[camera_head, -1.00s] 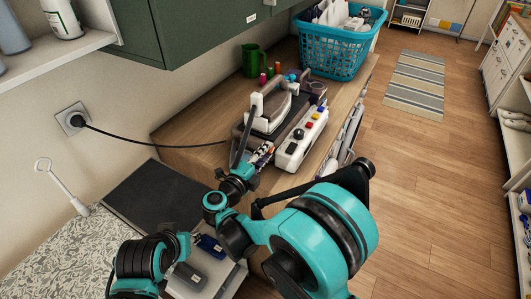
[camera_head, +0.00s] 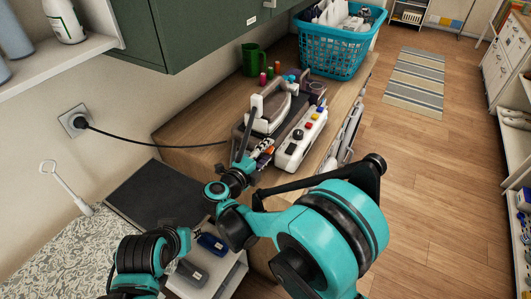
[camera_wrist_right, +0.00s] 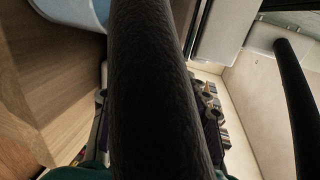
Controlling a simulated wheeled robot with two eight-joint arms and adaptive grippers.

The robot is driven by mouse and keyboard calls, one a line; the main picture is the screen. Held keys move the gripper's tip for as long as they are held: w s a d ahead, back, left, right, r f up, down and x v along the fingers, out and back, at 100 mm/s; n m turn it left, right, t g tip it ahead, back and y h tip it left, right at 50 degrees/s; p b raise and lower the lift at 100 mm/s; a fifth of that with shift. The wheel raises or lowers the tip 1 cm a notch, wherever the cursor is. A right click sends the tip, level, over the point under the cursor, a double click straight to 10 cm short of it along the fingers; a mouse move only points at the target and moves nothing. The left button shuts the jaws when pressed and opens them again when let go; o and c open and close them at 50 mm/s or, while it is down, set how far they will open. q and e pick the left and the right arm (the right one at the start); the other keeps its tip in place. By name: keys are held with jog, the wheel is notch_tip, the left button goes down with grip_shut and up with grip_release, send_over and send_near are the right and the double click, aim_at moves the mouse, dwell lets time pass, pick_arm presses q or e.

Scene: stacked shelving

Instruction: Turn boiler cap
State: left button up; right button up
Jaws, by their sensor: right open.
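The steam iron (camera_head: 277,112) rests on its boiler unit, whose white control panel (camera_head: 302,140) has a dark knob and coloured buttons, on the wooden counter. I cannot single out the boiler cap with certainty. My right gripper (camera_head: 257,137) is open and empty at the near left end of the unit, with one dark finger rising beside the iron; contact is unclear. In the right wrist view a dark finger (camera_wrist_right: 150,90) hides most of the unit, and a second finger stands at the right. My left arm is at the lower left; its fingertips cannot be made out.
A green mug (camera_head: 253,60) and small coloured spools stand behind the iron. A blue basket (camera_head: 335,50) is at the counter's far end. A black cord (camera_head: 150,143) runs to the wall socket. A green cabinet (camera_head: 195,35) hangs above.

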notch_tip(320, 180, up, 10)
dwell(0.4)
jog(key=shift+f, duration=0.1)
